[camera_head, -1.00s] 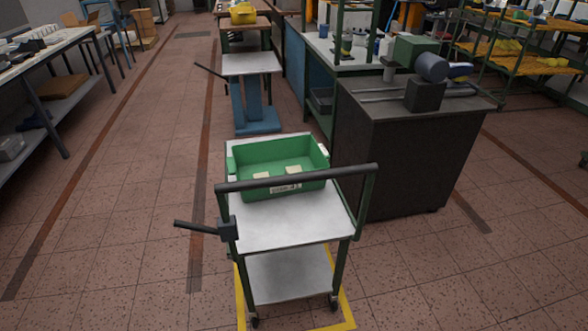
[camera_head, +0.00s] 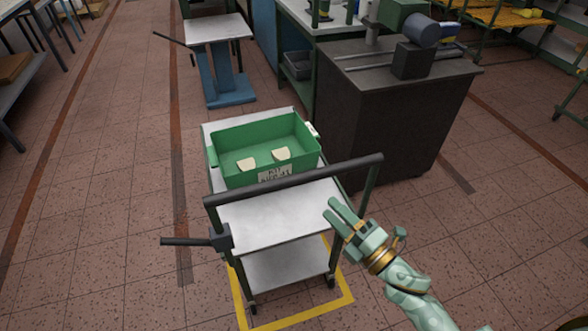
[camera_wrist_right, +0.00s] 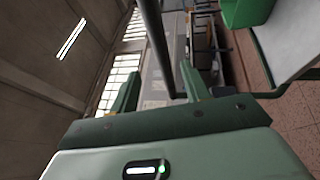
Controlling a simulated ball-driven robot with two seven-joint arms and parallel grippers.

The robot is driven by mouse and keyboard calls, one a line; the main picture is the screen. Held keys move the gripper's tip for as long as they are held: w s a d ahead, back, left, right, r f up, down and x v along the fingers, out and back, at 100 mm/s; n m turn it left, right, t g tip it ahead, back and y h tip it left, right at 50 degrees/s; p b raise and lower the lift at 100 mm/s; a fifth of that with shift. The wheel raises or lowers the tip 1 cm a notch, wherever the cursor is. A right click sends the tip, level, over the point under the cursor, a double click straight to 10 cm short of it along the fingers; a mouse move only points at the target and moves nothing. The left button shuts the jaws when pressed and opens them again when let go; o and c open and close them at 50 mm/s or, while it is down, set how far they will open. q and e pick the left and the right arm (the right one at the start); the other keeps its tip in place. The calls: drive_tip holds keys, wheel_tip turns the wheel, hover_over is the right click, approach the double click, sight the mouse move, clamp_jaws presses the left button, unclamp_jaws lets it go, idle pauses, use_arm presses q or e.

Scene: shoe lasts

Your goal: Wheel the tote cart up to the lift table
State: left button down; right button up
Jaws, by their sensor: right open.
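The tote cart (camera_head: 285,212) has white shelves, green posts and a dark push bar (camera_head: 290,181) across its near end. A green tote (camera_head: 228,139) with pale pieces and a label sits on its top shelf. The lift table (camera_head: 215,28), with a white top and blue base, stands farther off, apart from the cart. My right gripper (camera_head: 340,212) is open just on the near side of the push bar, toward its right part. In the right wrist view the bar (camera_wrist_right: 157,42) runs between the open fingers; contact is unclear. My left gripper is out of view.
A dark cabinet (camera_head: 395,125) with a machine on top stands close to the cart's right. A black lever (camera_head: 190,241) sticks out at the cart's left. A yellow floor outline (camera_head: 300,316) lies under the cart. The tiled floor to the left is clear.

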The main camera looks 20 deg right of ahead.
sight(270, 189)
drive_tip(key=x, duration=1.3)
drive_tip(key=shift+w+f, duration=0.15)
drive_tip(key=shift+w, duration=0.15)
drive_tip(key=shift+a, duration=0.1)
clamp_jaws()
